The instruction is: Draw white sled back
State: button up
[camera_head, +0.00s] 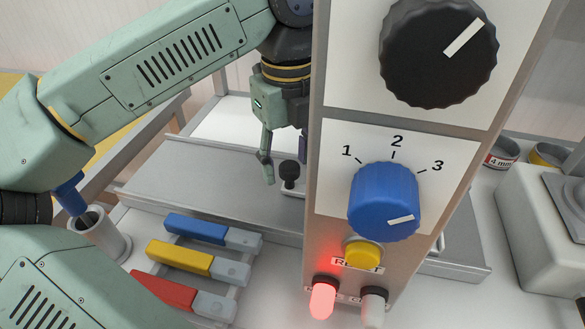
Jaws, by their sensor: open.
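A small white sled (294,193) with a dark upright knob (289,174) sits on the grey metal bed (200,190). The control panel hides its right part. My gripper (284,160) points down from above, open, just behind and above the knob. Its left finger shows to the left of the knob. The other finger is mostly hidden by the panel's edge, and I cannot tell whether either finger touches the knob.
The tall panel (318,250) with a black dial (420,75), blue dial (384,190), yellow reset button (362,253) and lit red lamp (322,300) blocks the view at right. Blue (196,228), yellow (180,257) and red (163,290) handled pieces lie front left.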

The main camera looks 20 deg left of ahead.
jog(key=shift+f, duration=0.2)
grip_shut()
dwell(0.6)
